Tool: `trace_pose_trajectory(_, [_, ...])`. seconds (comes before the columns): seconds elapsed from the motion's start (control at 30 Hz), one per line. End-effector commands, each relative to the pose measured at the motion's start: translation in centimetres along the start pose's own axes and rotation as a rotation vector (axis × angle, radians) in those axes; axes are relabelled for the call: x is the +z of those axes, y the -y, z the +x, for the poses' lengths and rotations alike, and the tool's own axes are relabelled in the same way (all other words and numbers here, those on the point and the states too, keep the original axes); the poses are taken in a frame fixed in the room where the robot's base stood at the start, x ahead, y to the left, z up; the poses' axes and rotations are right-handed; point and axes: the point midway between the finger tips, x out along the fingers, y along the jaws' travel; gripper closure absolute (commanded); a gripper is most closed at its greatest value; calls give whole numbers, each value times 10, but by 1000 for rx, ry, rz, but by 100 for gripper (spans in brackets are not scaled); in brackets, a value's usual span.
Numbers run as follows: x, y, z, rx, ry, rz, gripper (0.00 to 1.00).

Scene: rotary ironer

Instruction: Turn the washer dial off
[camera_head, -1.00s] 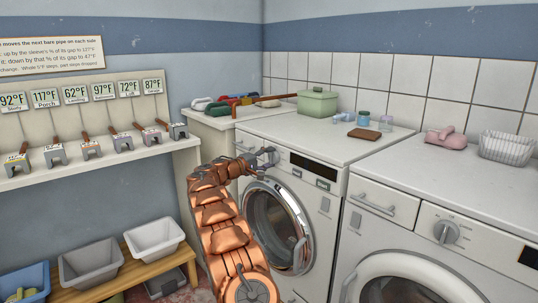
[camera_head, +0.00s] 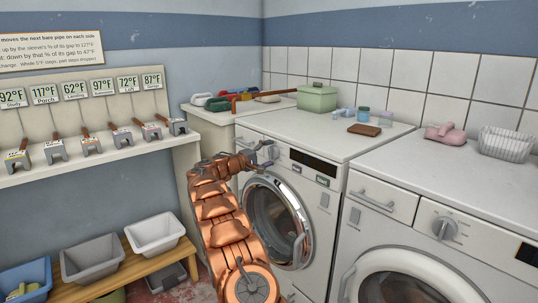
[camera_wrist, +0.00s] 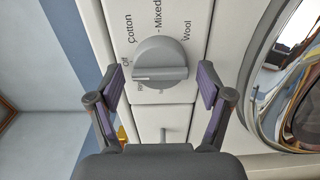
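The washer (camera_head: 290,205) at the left of the two machines has a front panel with a dark display, and my gripper (camera_head: 265,157) is at the panel's left end. In the wrist view its grey round dial (camera_wrist: 161,62) has a raised grip bar with a light line lying roughly sideways in the picture. Labels Off, Cotton, Mixed and Wool surround it; the line's left end lies near Off, but I cannot tell the exact setting. My gripper's two fingers (camera_wrist: 162,84) are open, one on each side of the dial, with visible gaps and nothing held.
The washer's round chrome door (camera_head: 275,222) is close below my gripper. A second machine with its own dial (camera_head: 445,228) stands to the right. A green box (camera_head: 317,99) and small items sit on top. A lever shelf (camera_head: 100,160) and bins (camera_head: 92,260) are at left.

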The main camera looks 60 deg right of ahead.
Motion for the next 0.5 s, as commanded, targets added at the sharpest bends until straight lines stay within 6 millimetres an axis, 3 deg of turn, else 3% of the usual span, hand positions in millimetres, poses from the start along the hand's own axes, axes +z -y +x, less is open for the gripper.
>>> trace_pose_trajectory(0.3, [0,0,-2,-1,-1,0,20])
trace_pose_trajectory(0.5, [-1,0,-22,-2,-2,-2,20])
